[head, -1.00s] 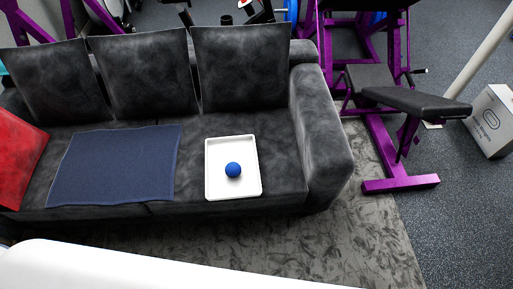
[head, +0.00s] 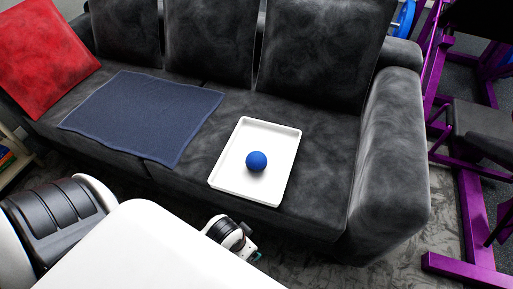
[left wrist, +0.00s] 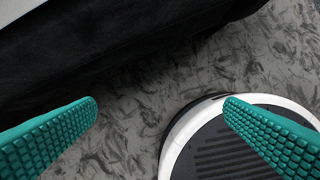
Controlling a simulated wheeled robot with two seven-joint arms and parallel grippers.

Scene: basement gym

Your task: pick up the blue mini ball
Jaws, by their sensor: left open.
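The blue mini ball (head: 256,161) rests in a shallow white tray (head: 226,160) on the right seat of a dark grey sofa. In the head view my left gripper (head: 256,256) shows only in part, low in front of the sofa and below the tray, apart from the ball. In the left wrist view its two teal ridged fingers (left wrist: 161,105) are wide apart with nothing between them. The ball is not visible in that view. My right gripper is not in view.
A blue cloth (head: 145,115) lies on the sofa (head: 325,150) left of the tray, and a red cushion (head: 42,55) leans at the far left. The sofa's armrest (head: 392,150) rises right of the tray. Purple gym equipment (head: 473,220) stands at the right.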

